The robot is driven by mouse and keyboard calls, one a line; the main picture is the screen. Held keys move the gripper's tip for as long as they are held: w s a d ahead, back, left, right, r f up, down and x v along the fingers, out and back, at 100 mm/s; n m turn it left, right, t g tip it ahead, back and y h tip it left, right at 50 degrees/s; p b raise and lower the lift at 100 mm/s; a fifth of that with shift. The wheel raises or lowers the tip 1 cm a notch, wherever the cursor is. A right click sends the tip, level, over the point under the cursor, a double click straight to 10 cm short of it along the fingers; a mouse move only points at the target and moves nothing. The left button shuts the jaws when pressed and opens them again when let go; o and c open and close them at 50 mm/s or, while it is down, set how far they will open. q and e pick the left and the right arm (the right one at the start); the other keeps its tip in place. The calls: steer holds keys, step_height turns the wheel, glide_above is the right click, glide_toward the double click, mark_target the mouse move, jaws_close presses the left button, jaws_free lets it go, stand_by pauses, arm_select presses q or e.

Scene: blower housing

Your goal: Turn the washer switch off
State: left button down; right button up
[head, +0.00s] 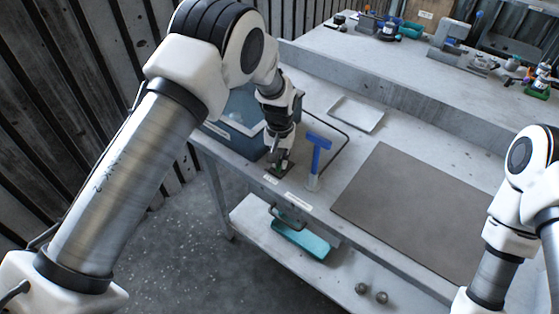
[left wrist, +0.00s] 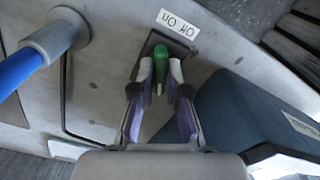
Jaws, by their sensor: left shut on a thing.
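The washer switch is a green lever (left wrist: 160,62) on a dark plate, seen between my fingertips in the left wrist view. A white label (left wrist: 177,23) lies just beyond it. In the head view the gripper mostly hides the lever. My left gripper (head: 281,168) points down at the bench's front edge; in the left wrist view its fingers (left wrist: 160,78) are shut on the green lever, one on each side. The blue washer box (head: 226,137) stands left of the gripper and shows at the right in the left wrist view (left wrist: 232,112). My right gripper is out of view.
A blue T-handle (head: 319,143) on a pale post stands close right of my left gripper. A white tray (head: 357,113) and a brown mat (head: 400,205) lie on the bench. A teal container (head: 302,240) sits on the lower shelf.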

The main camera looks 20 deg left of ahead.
mark_target(280, 161)
arm_select(q)
steer(key=shift+s+f+n, duration=0.15)
steer(key=shift+f+n, duration=0.05)
steer(key=shift+n, duration=0.3)
steer(key=c, duration=1.2)
jaws_free()
steer(key=shift+w, duration=0.25)
step_height(280, 161, up, 12)
steer(key=shift+f, duration=0.1)
